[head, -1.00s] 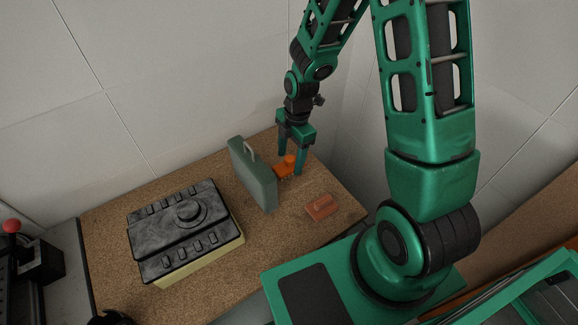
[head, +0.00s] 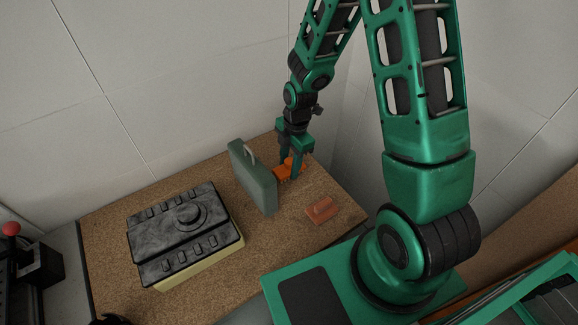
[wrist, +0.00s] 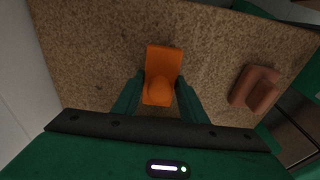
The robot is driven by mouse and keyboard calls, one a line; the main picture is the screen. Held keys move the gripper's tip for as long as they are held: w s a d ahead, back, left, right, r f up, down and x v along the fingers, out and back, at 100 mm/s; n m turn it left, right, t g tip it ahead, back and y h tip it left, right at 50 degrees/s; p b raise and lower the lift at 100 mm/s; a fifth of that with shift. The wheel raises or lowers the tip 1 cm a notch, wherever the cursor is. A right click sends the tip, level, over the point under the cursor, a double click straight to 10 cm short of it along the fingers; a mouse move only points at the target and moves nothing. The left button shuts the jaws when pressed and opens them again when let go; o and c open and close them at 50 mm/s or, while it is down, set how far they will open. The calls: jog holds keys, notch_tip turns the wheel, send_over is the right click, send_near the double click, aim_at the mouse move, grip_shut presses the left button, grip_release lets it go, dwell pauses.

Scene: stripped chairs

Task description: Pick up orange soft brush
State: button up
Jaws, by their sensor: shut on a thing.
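The orange brush (head: 283,173) is on the cork-coloured tabletop, just right of the grey-green case. In the wrist view the orange brush (wrist: 160,70) lies between my two green fingers, its rounded knob toward the palm. My gripper (head: 288,174) points down and is shut on the brush, with a finger on each side. In the wrist view my gripper (wrist: 159,92) has its fingertips against the brush's sides. I cannot tell if the brush is lifted off the table.
The grey-green case (head: 253,178) stands upright close left of my gripper. A brownish-orange block-like brush (head: 321,209) lies to the right, also in the wrist view (wrist: 254,88). A black-topped box (head: 184,232) is at left. Walls (head: 170,80) stand behind the table (head: 255,250).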

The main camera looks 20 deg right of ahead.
aim_at(290, 161)
jog(key=shift+r, duration=4.95)
